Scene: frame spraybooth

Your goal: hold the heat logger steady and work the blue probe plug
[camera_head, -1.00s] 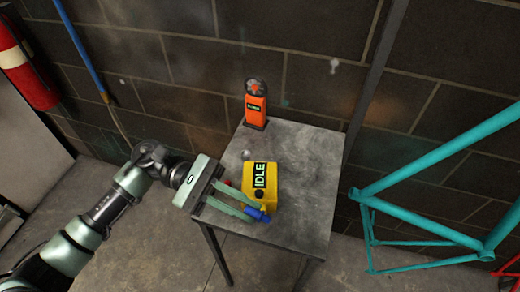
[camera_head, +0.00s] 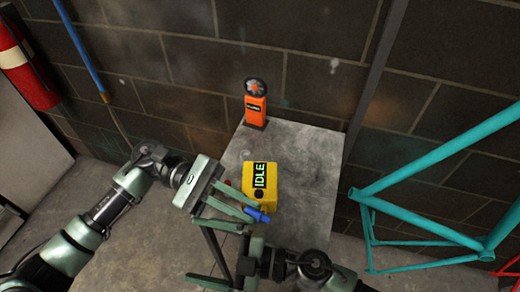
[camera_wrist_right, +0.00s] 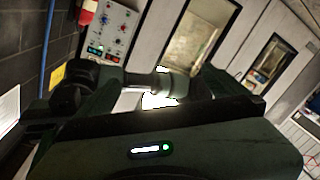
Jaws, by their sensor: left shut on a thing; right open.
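The heat logger (camera_head: 265,177) is a yellow box with an "IDLE" display, standing on the small grey table. The blue probe plug (camera_head: 260,216) is at its front lower side. My left gripper (camera_head: 255,212) reaches in from the left, its green fingers shut on the blue plug. The fingers partly cover the plug, so I cannot tell whether it is seated. My right gripper (camera_head: 193,250) is open and empty, low in front of the table, fingers pointing left, away from the logger. The right wrist view shows mostly dark arm and gripper parts, and no clear view of the plug.
An orange device (camera_head: 255,104) stands at the table's back edge against the block wall. The grey table (camera_head: 308,165) is clear to the right of the logger. A teal frame (camera_head: 420,170) stands at the right. A red extinguisher (camera_head: 24,65) hangs at the far left.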

